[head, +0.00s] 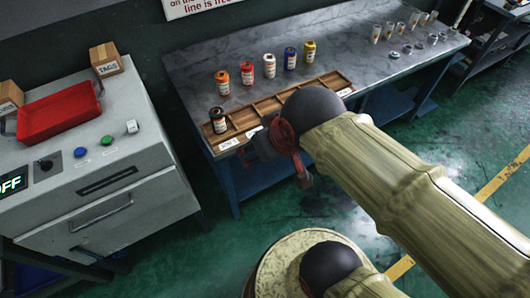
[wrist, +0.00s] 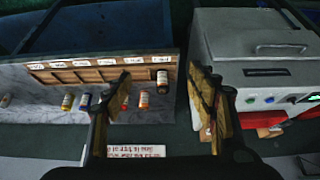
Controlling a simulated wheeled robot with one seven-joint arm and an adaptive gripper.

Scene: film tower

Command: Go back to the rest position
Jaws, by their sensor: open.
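My gripper (head: 277,168) is open and empty, in front of the workbench's near edge in the head view. It is partly hidden by my own arm. In the wrist view its two fingers (wrist: 163,82) stand wide apart with nothing held between them. A dark canister (head: 218,120) with a white label stands in the leftmost compartment of the wooden rack (head: 262,107). It also shows in the wrist view (wrist: 162,81).
A yellow canister (head: 309,51) ends that row on the workbench (head: 360,58). Several small cups (head: 400,28) stand at the far right. A grey machine (head: 110,205) at left carries a red tray (head: 55,112) and a TAGS box (head: 105,59). Green floor (head: 345,215) lies in front.

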